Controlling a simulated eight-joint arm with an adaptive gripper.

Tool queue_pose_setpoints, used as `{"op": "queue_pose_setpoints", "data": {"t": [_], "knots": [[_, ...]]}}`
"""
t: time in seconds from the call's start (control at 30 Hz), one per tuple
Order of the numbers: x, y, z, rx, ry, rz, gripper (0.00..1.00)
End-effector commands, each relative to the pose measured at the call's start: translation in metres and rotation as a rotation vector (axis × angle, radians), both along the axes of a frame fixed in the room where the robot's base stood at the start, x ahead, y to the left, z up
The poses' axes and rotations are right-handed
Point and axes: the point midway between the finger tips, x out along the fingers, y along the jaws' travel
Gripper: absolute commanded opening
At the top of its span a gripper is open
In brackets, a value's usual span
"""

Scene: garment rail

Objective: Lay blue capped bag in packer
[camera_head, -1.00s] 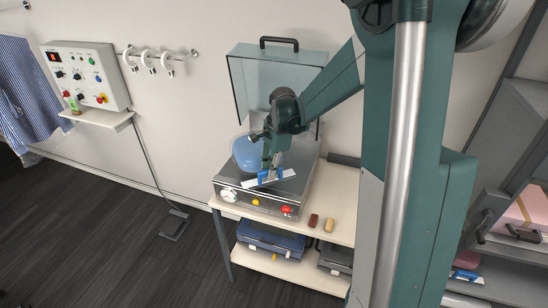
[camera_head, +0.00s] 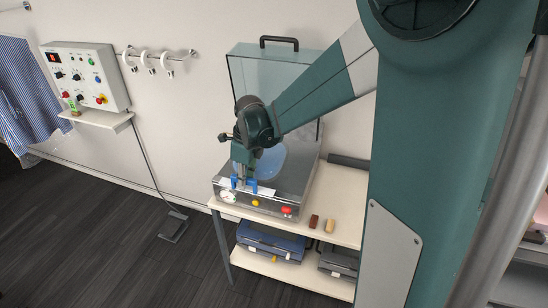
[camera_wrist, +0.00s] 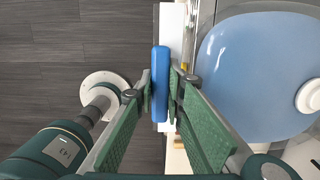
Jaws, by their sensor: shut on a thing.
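The blue bag (camera_head: 271,163), rounded and pale blue, lies in the open chamber of the metal packer (camera_head: 295,183). In the wrist view the bag (camera_wrist: 245,75) is at the right, with a white cap (camera_wrist: 309,96) at the picture's edge. My gripper (camera_head: 244,183) is at the packer's front left. In the wrist view its green-padded fingers are closed around a blue bar (camera_wrist: 160,75). A white strip (camera_wrist: 170,35) runs beside that bar, between it and the bag; the strip (camera_head: 265,190) also shows along the packer's front edge. My wrist hides part of the bag.
The packer's clear lid (camera_head: 280,75) stands open behind my arm. A dark red block (camera_head: 313,221) and a tan block (camera_head: 329,226) lie on the bench right of the packer. A control box (camera_head: 85,75) and wall hooks (camera_head: 148,60) are at the left. Cases (camera_head: 270,240) fill the shelf below.

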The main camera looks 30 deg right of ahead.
Motion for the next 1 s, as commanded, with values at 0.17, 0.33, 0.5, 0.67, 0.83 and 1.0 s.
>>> {"op": "queue_pose_setpoints", "data": {"t": [0.17, 0.33, 0.5, 0.67, 0.83, 1.0], "knots": [[0.0, 0.002, 0.0, 0.0, 0.0, -0.011, 0.0], [0.0, 0.002, 0.001, 0.0, -0.001, -0.01, 0.0], [0.002, 0.0, 0.001, 0.0, -0.001, -0.01, 0.0], [0.011, -0.01, 0.001, 0.0, 0.0, -0.011, 0.0], [0.03, -0.028, 0.001, 0.0, 0.0, -0.011, 0.0], [0.052, -0.05, 0.001, 0.001, -0.001, -0.011, 0.0]]}}
